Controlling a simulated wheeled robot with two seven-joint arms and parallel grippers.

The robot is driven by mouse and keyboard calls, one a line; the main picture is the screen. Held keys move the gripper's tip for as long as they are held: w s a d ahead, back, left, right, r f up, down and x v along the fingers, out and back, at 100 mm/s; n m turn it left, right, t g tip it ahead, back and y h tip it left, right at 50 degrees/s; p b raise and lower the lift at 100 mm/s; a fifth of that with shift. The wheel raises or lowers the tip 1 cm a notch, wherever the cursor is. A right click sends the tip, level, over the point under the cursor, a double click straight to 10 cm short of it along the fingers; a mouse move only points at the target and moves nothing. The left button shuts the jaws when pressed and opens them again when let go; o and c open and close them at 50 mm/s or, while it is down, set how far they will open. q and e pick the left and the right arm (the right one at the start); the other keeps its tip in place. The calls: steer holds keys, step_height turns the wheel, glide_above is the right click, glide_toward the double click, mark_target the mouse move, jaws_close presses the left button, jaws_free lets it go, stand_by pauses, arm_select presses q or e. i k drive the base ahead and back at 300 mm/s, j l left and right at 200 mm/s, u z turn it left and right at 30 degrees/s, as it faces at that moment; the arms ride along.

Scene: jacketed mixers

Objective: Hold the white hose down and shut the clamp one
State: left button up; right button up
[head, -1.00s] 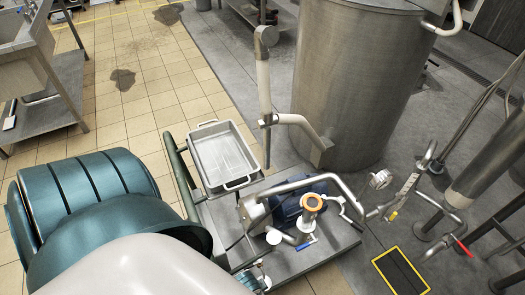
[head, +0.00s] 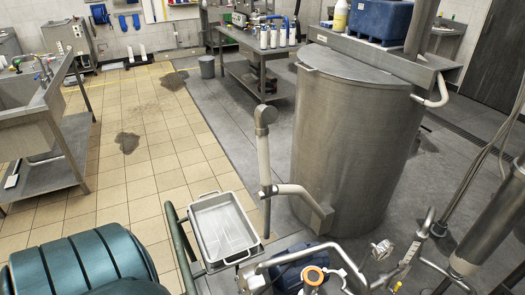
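A cream-white hose or pipe (head: 263,158) stands upright left of the large steel tank, with a grey elbow (head: 264,117) on top. A cream side branch (head: 297,190) runs from it to the tank's lower side. A small dark fitting (head: 268,190) sits where they meet; I cannot tell whether it is a clamp or whether it is open or shut. No other clamp is clear at this size. Neither of my grippers is in view.
The steel tank (head: 350,140) fills the centre right. A steel tray (head: 222,232) stands below the hose on the left. A pump with bent steel pipes (head: 300,262) is at the bottom. Tiled floor (head: 165,150) on the left is mostly free.

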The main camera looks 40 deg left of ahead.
mark_target(265, 115)
steer(key=k+j, duration=0.9)
steer(key=j, duration=0.55)
steer(key=k+j+z, duration=0.1)
steer(key=j, duration=0.4)
steer(key=k+j, duration=0.15)
steer(key=j, duration=1.55)
steer(key=i+z, duration=0.05)
steer(key=i, duration=0.05)
